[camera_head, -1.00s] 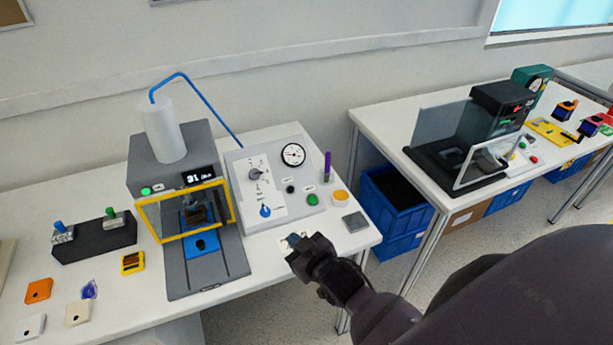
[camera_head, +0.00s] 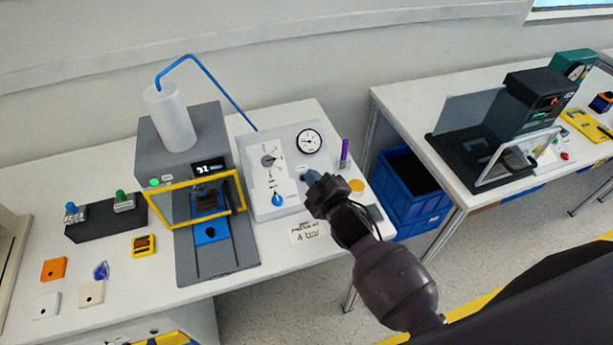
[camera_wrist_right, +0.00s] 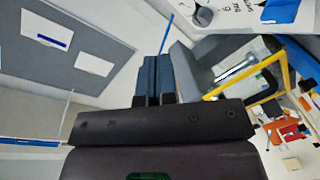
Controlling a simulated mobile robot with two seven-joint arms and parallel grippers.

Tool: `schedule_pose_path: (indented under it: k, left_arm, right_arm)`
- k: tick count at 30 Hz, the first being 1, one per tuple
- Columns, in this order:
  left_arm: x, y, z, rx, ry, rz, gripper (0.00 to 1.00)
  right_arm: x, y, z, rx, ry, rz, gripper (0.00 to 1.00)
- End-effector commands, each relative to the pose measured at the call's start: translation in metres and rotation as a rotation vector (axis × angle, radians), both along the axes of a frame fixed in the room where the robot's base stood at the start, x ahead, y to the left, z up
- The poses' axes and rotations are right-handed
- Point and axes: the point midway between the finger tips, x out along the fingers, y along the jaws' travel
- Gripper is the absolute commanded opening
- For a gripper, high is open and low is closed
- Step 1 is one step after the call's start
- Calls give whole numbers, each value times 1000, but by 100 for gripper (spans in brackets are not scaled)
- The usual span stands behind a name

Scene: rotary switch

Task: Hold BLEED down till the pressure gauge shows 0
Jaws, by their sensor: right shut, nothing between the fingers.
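The pressure gauge (camera_head: 309,141) is a round white dial at the top right of a pale sloped control panel (camera_head: 246,160). Its reading is too small to make out. The panel also carries a grey rotary switch (camera_head: 269,160) and a blue knob (camera_head: 278,199). My right gripper (camera_head: 313,178) is shut and empty, its fingertips over the panel's lower right, below the gauge. It hides the green button and the area beside it, so I cannot tell which control is BLEED or whether the tips touch one. The shut fingers also show in the right wrist view (camera_wrist_right: 157,78).
A grey machine (camera_head: 185,145) with a yellow-framed guard stands left of the panel. A purple marker (camera_head: 344,154) stands upright and a yellow round piece (camera_head: 356,185) lies at the right. A blue crate (camera_head: 410,190) sits below, between the tables.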

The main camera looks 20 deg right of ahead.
Motion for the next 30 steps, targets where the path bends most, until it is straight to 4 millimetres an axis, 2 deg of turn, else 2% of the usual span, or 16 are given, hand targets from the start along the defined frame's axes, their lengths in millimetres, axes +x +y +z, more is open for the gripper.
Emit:
schedule_pose_path:
  k: [8, 12, 18, 30]
  left_arm:
    - [5, -1, 4, 0, -13, -2, 43]
    - [7, -1, 5, -1, -16, -4, 43]
    - [11, -2, -12, 0, -30, -5, 43]
    - [20, -4, -30, -1, -51, -11, 43]
  right_arm:
    - [5, 0, -5, 1, 1, -1, 0]
    - [13, 0, -15, 2, 2, -1, 0]
    - [27, 1, -36, 2, 0, 0, 0]
    - [51, 2, -63, 2, 2, 0, 0]
